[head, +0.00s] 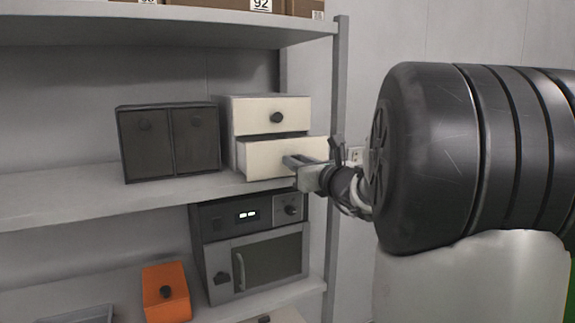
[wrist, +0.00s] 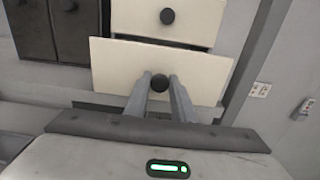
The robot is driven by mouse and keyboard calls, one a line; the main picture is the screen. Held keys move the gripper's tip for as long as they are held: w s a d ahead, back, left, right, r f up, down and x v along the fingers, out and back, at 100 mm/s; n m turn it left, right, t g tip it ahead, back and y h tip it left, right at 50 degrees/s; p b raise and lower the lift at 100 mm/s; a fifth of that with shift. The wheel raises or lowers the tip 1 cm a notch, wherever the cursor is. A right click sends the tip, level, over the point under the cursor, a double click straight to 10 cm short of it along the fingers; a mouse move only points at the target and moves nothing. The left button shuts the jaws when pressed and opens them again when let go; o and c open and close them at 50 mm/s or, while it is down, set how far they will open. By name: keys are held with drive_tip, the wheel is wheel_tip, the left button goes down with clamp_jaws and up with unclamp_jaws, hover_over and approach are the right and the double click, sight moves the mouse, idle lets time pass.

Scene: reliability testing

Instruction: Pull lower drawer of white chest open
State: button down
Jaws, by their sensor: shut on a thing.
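The white chest (head: 229,132) stands on the middle shelf in the head view, with two cream drawer fronts. Its upper drawer (head: 255,115) is closed and has a dark round knob. Its lower drawer (head: 258,157) is pulled part way out, its front standing forward of the upper one; it also shows in the wrist view (wrist: 203,75). My gripper (head: 296,163) is at the lower drawer's front. In the wrist view its two fingers (wrist: 159,88) are shut on the dark round knob (wrist: 159,81) of the lower drawer.
A dark two-door cabinet (head: 170,150) stands left of the chest. Below are a grey microwave-like appliance (head: 262,258) and an orange box (head: 166,290). A grey shelf post (head: 339,90) rises just right of the drawer, close to my gripper.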

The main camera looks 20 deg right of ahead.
drive_tip(key=s, duration=0.5)
drive_tip(key=shift+s+d+b, duration=0.1)
drive_tip(key=shift+s+b, duration=0.2)
drive_tip(key=shift+b, duration=0.1)
drive_tip(key=c, duration=1.5)
unclamp_jaws()
drive_tip(key=shift+c, duration=0.2)
